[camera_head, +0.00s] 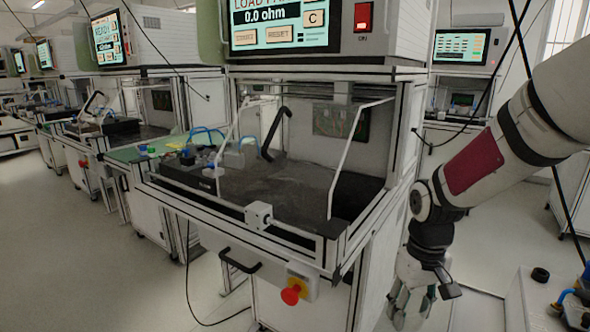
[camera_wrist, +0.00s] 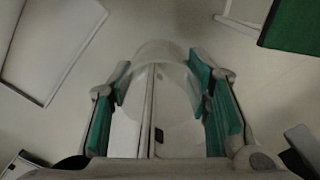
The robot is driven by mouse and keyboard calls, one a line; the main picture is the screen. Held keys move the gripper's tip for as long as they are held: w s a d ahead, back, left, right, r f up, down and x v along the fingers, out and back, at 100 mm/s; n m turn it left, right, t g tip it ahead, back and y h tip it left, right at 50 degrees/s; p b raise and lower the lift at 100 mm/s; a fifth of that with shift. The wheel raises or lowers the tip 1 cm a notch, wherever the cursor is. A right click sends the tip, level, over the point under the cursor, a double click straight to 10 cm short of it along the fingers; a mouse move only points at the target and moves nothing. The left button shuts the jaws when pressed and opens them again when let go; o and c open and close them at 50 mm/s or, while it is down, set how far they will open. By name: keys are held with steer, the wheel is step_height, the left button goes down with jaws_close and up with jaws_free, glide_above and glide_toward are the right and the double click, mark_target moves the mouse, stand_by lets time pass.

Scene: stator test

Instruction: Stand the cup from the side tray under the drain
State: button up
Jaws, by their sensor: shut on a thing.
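A clear, see-through cup (camera_wrist: 160,56) sits between the teal finger pads of my gripper (camera_wrist: 160,90) in the wrist view. My gripper is shut on it, and the pale floor shows through it. In the head view my gripper (camera_head: 410,304) hangs low at the right of the workstation, pointing down. The cup is hard to make out there. A white block fitting (camera_head: 258,215) sits on the front edge of the workstation; I cannot tell if it is the drain. I cannot identify the side tray for certain.
The workstation (camera_head: 285,235) has a frame guard, a drawer handle (camera_head: 240,261) and a red emergency knob (camera_head: 291,294). A bench with blue parts (camera_head: 572,296) stands at lower right. Cables hang at right. The floor at left (camera_head: 70,250) is clear.

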steer(key=s+a+r+m+p, duration=0.1)
steer(key=r+p, duration=0.4)
steer(key=p, duration=0.5)
steer(key=s+a+r+m+p, duration=0.1)
steer(key=s+a+r+p, duration=0.1)
steer(key=r+p, duration=0.4)
steer(key=p, duration=0.5)
steer(key=shift+s+a, duration=0.3)
steer(key=shift+s, duration=0.05)
